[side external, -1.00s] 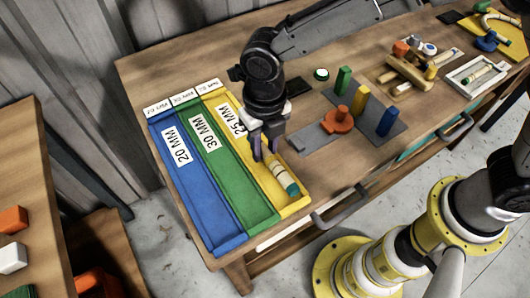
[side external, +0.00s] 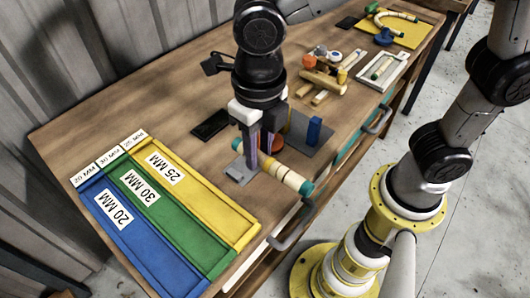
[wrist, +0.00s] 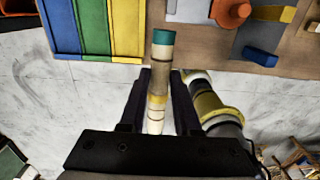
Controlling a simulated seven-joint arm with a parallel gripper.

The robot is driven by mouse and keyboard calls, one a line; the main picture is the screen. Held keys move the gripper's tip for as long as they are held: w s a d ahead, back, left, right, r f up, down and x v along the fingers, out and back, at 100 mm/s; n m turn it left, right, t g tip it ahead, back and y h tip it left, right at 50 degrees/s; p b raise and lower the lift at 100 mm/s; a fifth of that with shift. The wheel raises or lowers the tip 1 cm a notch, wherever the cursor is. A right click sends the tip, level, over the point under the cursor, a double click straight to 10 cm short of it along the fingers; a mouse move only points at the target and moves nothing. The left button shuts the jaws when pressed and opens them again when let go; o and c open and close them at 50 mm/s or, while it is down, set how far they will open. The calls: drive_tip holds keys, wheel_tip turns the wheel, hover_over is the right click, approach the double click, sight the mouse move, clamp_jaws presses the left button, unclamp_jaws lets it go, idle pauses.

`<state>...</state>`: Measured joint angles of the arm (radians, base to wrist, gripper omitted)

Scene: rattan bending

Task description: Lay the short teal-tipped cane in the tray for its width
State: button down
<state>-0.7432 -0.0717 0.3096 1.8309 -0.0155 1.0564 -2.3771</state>
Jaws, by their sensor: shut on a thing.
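My gripper (side external: 257,160) is shut on the short teal-tipped cane (side external: 285,176), a pale piece with darker bands. The cane is level, its teal end pointing to the lower right, near the table's front edge. In the wrist view the cane (wrist: 161,72) runs between my fingers (wrist: 160,85), teal end away from me. To the left stand three long trays side by side: yellow, labelled 25 MM (side external: 215,205); green, 30 MM (side external: 182,228); blue, 20 MM (side external: 150,248). All three look empty. The cane is clear of them.
A black pad (side external: 212,124) lies behind. Farther right are a wooden fixture (side external: 322,82), a white tray (side external: 400,62) and a yellow board (side external: 410,34).

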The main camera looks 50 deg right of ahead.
drive_tip(key=w+a+f, duration=0.6)
drive_tip(key=w+a, duration=0.2)
drive_tip(key=shift+t, duration=0.3)
drive_tip(key=shift+d+f, duration=0.15)
drive_tip(key=shift+f, duration=3.1)
drive_tip(key=c, duration=0.5)
unclamp_jaws()
drive_tip(key=shift+c, duration=0.2)
wheel_tip(320, 180, up, 14)
drive_tip(key=shift+s, duration=0.45)
drive_tip(key=shift+f, duration=0.1)
